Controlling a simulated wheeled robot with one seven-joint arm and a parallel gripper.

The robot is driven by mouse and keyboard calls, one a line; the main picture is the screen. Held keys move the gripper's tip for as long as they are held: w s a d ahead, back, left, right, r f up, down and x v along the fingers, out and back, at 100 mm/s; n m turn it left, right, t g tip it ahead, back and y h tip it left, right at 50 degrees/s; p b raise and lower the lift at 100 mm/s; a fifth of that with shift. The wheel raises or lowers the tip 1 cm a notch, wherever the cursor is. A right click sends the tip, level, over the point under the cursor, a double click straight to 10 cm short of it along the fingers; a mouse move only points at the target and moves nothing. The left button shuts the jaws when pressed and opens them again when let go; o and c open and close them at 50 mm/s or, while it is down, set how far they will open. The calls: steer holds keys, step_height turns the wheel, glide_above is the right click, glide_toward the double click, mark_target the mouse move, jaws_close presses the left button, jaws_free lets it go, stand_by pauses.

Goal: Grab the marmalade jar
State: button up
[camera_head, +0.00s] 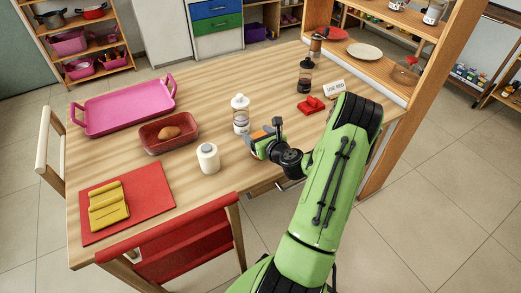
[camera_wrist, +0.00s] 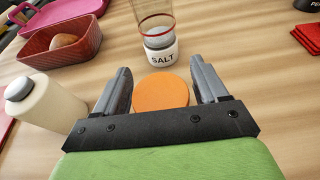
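A round orange top (camera_wrist: 162,92), which looks like the lid of the marmalade jar, sits between my two fingers in the wrist view. In the head view a small orange patch (camera_head: 262,134) shows at my gripper (camera_head: 262,142), and the rest of the jar is hidden. My gripper (camera_wrist: 162,68) is spread wide, with one grey finger on each side of the orange top. The fingers look very near its edges, but I cannot tell whether they touch it.
A salt shaker (camera_head: 240,118) stands just beyond the fingers. A cream bottle (camera_head: 208,158) and a red bread basket (camera_head: 169,133) are to the left. Red cloths (camera_head: 311,106) and a dark grinder (camera_head: 305,78) are to the right. A shelf (camera_head: 375,75) borders the table's right side.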

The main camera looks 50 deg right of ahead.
jaws_close()
stand_by(0.4)
